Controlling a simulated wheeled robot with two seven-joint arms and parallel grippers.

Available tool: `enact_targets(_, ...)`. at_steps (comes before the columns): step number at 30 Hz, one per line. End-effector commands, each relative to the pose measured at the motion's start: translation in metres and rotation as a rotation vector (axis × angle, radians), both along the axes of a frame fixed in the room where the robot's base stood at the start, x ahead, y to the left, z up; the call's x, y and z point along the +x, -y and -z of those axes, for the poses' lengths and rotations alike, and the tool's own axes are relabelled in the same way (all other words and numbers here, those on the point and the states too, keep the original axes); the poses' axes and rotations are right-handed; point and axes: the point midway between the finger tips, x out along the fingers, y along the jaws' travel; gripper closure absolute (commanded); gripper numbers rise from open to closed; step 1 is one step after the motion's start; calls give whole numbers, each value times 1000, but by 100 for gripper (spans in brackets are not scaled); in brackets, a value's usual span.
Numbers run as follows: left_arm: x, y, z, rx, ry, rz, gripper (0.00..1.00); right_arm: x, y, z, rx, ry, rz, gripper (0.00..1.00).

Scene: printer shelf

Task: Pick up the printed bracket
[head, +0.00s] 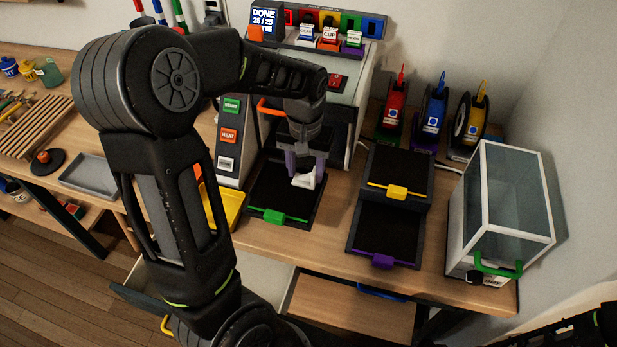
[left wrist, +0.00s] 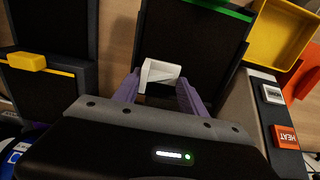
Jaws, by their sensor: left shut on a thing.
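The printed bracket (head: 306,180) is a small white angular part over the black build plate with the green tab (head: 272,215) in the head view. My left gripper (head: 304,166) comes down over that plate, its purple fingers at the bracket. In the left wrist view the bracket (left wrist: 158,74) sits between the tips of the purple fingers of my left gripper (left wrist: 157,90), which is shut on it. I cannot tell whether the bracket still touches the plate. My right gripper does not show; only a dark part of my right arm shows at the lower right of the head view.
The printer (head: 350,95) stands right behind, with a panel of START and HEAT buttons (head: 229,135) at left. Plates with yellow (head: 397,192) and purple (head: 383,261) tabs lie to the right, then a glass-sided box (head: 505,205). A yellow bin (head: 232,205) is left; an open drawer (head: 262,277) is below.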

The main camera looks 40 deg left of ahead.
Motion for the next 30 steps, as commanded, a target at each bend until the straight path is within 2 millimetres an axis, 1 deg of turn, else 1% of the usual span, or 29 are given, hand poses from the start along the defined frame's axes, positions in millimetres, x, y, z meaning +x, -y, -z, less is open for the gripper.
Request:
enact_targets(7,0,0,-1,0,0,0,100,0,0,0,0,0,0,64)
enact_targets(11,1,0,-8,0,2,0,100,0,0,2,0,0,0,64)
enact_targets(14,1,0,-20,0,4,0,100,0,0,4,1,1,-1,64)
enact_targets(21,1,0,-67,0,6,0,100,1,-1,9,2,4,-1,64)
enact_targets(24,1,0,-84,0,4,-1,100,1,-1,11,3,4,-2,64)
enact_targets(27,1,0,-95,0,3,0,100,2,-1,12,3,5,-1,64)
enact_targets(30,0,0,-100,0,0,0,100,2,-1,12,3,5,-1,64)
